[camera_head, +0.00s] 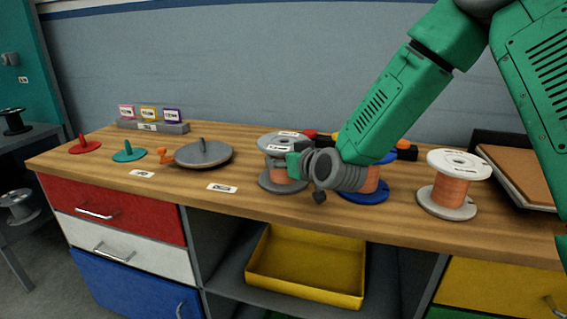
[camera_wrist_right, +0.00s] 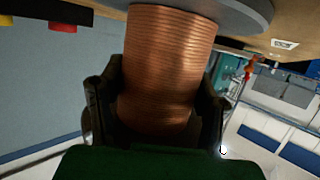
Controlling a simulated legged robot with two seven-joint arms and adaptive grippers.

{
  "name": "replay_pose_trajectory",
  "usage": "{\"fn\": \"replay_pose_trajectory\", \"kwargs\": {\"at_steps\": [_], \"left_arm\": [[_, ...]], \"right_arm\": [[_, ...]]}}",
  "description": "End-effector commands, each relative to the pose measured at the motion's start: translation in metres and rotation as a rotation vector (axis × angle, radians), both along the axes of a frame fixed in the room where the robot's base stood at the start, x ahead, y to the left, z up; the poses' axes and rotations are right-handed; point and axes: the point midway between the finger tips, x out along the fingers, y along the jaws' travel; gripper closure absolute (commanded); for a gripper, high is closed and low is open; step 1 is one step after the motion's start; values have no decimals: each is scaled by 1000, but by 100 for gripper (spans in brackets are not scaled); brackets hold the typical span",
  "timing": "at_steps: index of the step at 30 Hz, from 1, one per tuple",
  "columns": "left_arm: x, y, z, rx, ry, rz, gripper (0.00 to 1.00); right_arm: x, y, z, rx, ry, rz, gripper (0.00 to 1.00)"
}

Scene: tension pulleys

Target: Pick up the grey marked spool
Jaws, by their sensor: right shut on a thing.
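The grey marked spool (camera_head: 278,141) stands upright at the middle of the wooden bench, with grey flanges and a small white label on top. My right gripper (camera_head: 297,161) reaches it from the right and is shut on its copper winding. The gripper hides part of the winding. In the right wrist view the copper winding (camera_wrist_right: 168,70) fills the space between the two dark fingers, and a grey flange (camera_wrist_right: 235,12) shows. I cannot tell whether the spool's base touches the bench. My left gripper is not in view.
A blue-based spool (camera_head: 365,196) stands close behind my right gripper. A white-topped spool (camera_head: 460,163) stands to the right. The bench (camera_head: 215,206) is clear in front.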

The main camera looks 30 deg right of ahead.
Motion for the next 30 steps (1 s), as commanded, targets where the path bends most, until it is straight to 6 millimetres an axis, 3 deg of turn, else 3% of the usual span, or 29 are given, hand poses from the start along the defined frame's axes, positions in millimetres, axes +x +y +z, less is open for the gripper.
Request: {"fn": "replay_pose_trajectory", "kwargs": {"at_steps": [7,15,21,30], "left_arm": [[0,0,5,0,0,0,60],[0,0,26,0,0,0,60],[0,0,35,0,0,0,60],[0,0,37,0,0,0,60]], "right_arm": [[0,1,13,-1,-5,1,95],[0,0,66,-2,-9,2,95],[0,0,94,-1,-5,1,95],[0,0,102,0,-3,1,95]]}}
